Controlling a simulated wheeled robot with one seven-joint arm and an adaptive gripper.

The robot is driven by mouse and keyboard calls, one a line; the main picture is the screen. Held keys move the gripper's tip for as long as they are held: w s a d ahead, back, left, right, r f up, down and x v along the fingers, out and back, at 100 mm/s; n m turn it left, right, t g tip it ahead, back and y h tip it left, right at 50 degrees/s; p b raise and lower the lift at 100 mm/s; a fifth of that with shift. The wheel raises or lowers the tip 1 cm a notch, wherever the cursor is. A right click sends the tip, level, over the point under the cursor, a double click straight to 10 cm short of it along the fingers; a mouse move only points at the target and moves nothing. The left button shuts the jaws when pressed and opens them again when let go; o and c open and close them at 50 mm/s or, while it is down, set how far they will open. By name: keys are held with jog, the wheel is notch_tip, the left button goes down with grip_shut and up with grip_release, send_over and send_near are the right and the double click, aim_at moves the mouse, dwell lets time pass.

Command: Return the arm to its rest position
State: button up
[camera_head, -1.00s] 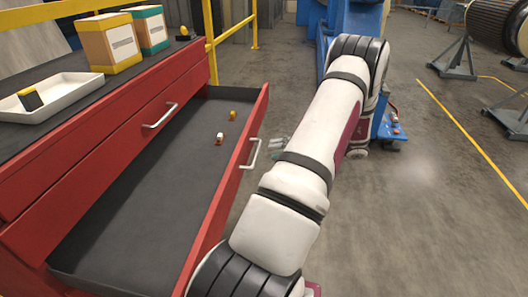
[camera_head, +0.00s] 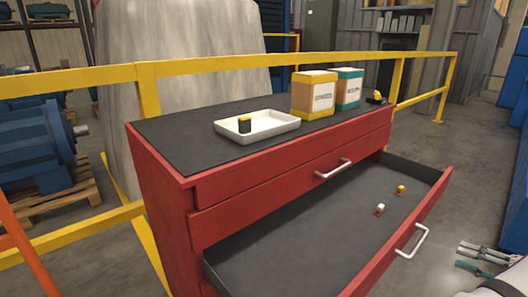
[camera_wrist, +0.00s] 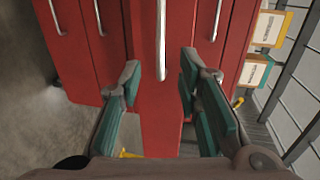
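My gripper (camera_head: 484,254) shows at the lower right of the head view, just to the right of the open drawer's handle and apart from it. Most of my arm is cut off by the right edge there. In the wrist view my gripper (camera_wrist: 160,72) is open, its two teal-padded fingers spread with nothing held between them. Red drawer fronts with pale bar handles lie beyond the fingers.
The red cabinet (camera_head: 168,208) has its lower drawer (camera_head: 290,250) pulled out, with two small parts inside. On top are a white tray (camera_head: 285,122) holding a small black-and-yellow item, a yellow box (camera_head: 313,95) and a green box (camera_head: 348,88). A yellow railing (camera_head: 205,66) runs behind.

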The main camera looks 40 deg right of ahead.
jog(key=w+a+r+n+g+y, duration=0.2)
jog(key=w+a+r+y, duration=0.15)
jog(key=w, duration=0.35)
notch_tip(320, 180, up, 6)
jog(key=n+g+y, duration=0.2)
send_over(401, 233)
jog(key=shift+f, duration=0.2)
jog(key=w+a+r+n+g, duration=0.2)
jog(key=w+a+r+g, duration=0.1)
jog(key=a, duration=0.5)
jog(key=w+a+r+n+g, duration=0.2)
jog(key=w+a+r+g, duration=0.15)
jog(key=a, duration=0.45)
jog(key=w+a+r+n+g, duration=0.2)
jog(key=w+a+r, duration=0.15)
jog(key=a, duration=0.45)
jog(key=s+a+r+n+g+h, duration=0.1)
jog(key=s+a+r+n+g, duration=0.15)
jog(key=a, duration=0.85)
jog(key=s+a+f+n+t+h, duration=0.1)
jog(key=s+a+f+n+h, duration=0.1)
jog(key=s+a+n+h, duration=0.55)
jog(key=s+r+m+t+y+p, duration=0.2)
jog(key=s+r+m+p, duration=0.1)
jog(key=r+p, duration=0.9)
jog(key=shift+r+t, duration=0.3)
jog(key=shift+r, duration=0.5)
